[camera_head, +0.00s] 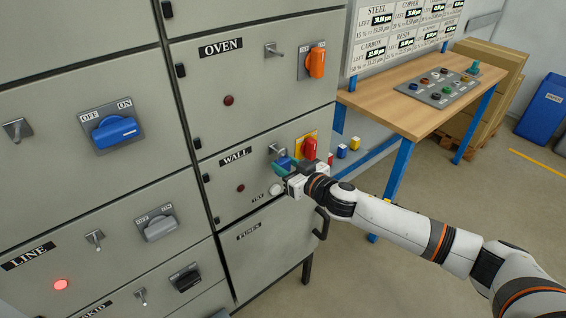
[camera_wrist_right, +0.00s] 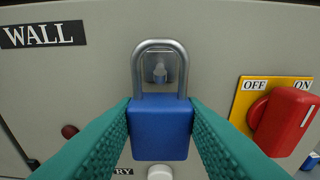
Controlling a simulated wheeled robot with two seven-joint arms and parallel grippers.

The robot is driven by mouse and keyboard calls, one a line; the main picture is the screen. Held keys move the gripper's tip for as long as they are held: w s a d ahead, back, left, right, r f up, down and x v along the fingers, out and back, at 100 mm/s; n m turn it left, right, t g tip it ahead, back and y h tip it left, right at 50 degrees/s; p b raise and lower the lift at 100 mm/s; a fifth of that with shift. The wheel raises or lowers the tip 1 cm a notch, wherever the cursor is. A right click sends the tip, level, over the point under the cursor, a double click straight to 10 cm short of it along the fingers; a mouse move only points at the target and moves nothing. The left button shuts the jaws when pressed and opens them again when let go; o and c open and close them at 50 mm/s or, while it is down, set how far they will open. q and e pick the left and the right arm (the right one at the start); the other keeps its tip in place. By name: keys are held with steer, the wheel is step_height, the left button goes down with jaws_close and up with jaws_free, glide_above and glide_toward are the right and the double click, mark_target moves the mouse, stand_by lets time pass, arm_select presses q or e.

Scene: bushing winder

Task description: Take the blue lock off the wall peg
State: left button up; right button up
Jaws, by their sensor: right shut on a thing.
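The blue lock (camera_wrist_right: 160,128) with its grey metal shackle stands upright in the middle of the right wrist view. My right gripper (camera_wrist_right: 160,118) is shut on the sides of its blue body with teal fingers. The wall peg (camera_wrist_right: 159,72) on its small square plate shows inside the shackle loop. I cannot tell whether the shackle still sits around the peg or in front of it. In the head view my right gripper (camera_head: 286,167) is at the WALL panel, just below the peg plate (camera_head: 276,149), and mostly hides the lock. My left gripper is not in view.
A red switch (camera_head: 309,148) on a yellow OFF/ON plate is close right of the lock. A white button (camera_wrist_right: 160,172) is just below it. The WALL label (camera_wrist_right: 42,34) is at upper left. A wooden workbench (camera_head: 410,115) stands to the right of the cabinet.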

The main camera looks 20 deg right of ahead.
mark_target(286, 167)
steer(key=shift+f+v, duration=0.2)
steer(key=shift+v, duration=1.05)
steer(key=shift+f+v, duration=0.2)
steer(key=shift+v, duration=1.1)
